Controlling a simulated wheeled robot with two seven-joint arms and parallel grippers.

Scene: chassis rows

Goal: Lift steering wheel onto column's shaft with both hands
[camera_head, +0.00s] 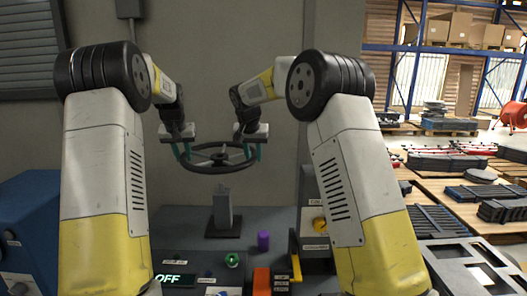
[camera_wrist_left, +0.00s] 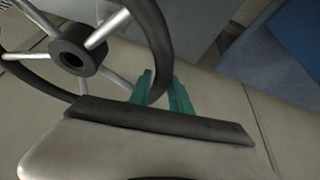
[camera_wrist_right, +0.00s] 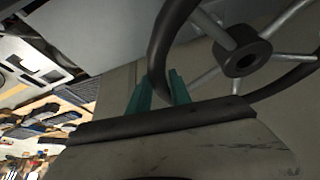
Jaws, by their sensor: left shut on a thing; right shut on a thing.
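The steering wheel (camera_head: 219,157) has a black rim and silver spokes and hangs roughly level in the air. My left gripper (camera_head: 181,151) is shut on its left rim, and the right gripper (camera_head: 252,151) is shut on its right rim. The left wrist view shows the teal fingers (camera_wrist_left: 163,92) around the rim and the hub (camera_wrist_left: 72,55). The right wrist view shows the other fingers (camera_wrist_right: 160,90) on the rim and the hub (camera_wrist_right: 243,60). The grey column (camera_head: 223,207) stands upright on a dark base below the wheel, with a visible gap between them.
On the bench are a purple cylinder (camera_head: 263,241), a green button (camera_head: 232,260), an orange block (camera_head: 262,281) and an OFF display (camera_head: 175,280). A blue box (camera_head: 30,235) stands at left. Tables with dark parts (camera_head: 500,200) lie at right. A wall is behind the wheel.

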